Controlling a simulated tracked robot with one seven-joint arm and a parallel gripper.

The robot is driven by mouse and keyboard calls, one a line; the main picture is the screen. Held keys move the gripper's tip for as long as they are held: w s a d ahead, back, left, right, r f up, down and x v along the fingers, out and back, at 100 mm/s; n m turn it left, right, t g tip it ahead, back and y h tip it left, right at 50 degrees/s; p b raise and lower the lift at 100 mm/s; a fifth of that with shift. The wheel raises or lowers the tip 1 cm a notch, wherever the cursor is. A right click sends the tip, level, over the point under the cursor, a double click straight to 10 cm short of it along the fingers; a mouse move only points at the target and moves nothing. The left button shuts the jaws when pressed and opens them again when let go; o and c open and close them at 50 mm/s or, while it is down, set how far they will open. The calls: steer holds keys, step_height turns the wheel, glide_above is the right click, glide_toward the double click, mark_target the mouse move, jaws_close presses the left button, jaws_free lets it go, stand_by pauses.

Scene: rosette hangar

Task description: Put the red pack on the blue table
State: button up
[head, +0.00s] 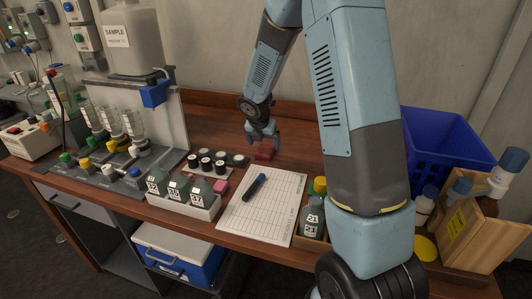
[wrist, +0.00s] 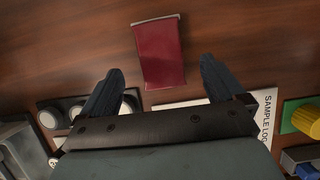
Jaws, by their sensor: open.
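The red pack (head: 266,150) lies flat on the brown wooden bench (head: 215,118), behind the paper log sheet. In the wrist view the red pack (wrist: 160,53) lies just ahead of my fingertips, roughly centred between them, with its near end close to the gap. No blue table shows in either view.
A sample log sheet (head: 262,205) with a marker (head: 254,187) lies in front. Dark-capped vials (head: 207,165) and a bottle rack (head: 185,200) stand to the left. A blue crate (head: 448,140) and a wooden caddy (head: 470,232) stand to the right. Bare wood lies behind the pack.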

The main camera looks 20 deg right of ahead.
mark_target(265, 149)
steer(key=shift+x, duration=2)
steer(key=shift+w+d, duration=0.15)
steer(key=shift+f, duration=0.2)
steer(key=shift+c, duration=0.3)
steer(key=c, duration=1.1)
